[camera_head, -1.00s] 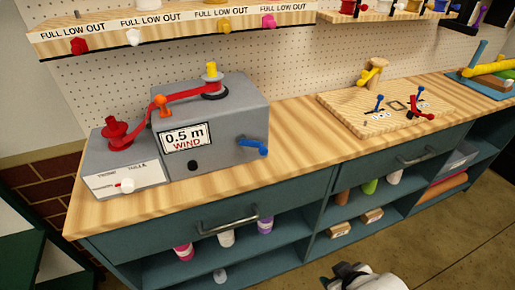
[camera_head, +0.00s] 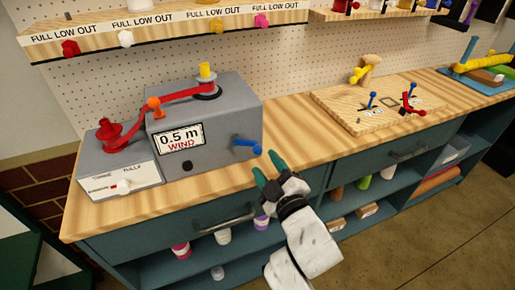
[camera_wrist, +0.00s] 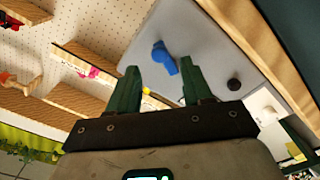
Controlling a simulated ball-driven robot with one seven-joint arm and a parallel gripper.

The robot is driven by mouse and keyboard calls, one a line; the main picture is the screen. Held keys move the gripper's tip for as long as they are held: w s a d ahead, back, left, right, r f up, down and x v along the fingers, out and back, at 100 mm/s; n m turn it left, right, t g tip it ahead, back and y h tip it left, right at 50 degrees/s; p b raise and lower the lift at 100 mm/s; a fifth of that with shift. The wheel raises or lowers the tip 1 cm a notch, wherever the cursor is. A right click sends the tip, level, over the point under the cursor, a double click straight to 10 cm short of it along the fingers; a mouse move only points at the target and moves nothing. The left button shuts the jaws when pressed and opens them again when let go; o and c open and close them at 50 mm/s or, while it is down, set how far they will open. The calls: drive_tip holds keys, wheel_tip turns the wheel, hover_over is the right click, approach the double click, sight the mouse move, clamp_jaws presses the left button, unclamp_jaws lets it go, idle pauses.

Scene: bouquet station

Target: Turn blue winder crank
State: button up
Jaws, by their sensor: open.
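The blue winder crank (camera_head: 246,143) sticks out from the right part of the grey winder box's front (camera_head: 225,125). It also shows in the wrist view (camera_wrist: 164,58), ahead of and roughly between my fingertips. The box's sign (camera_head: 180,138) reads "0.5 m WIND". A red ribbon (camera_head: 160,105) runs from a red spool on the left, past an orange part, to a spool with a yellow top. My gripper (camera_head: 267,168) is open and empty, just right of and below the crank, apart from it. In the wrist view its green fingers (camera_wrist: 160,88) are spread.
The winder stands on a wooden counter (camera_head: 290,120) with drawers and shelves below. A drawer handle (camera_head: 225,222) juts out at the front. A wooden board with blue and red levers (camera_head: 375,108) lies to the right. A labelled shelf (camera_head: 170,30) hangs above.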

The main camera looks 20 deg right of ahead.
sight(259, 152)
drive_tip(key=w, duration=0.6)
drive_tip(key=shift+w, duration=0.35)
drive_tip(key=shift+c, duration=0.4)
clamp_jaws()
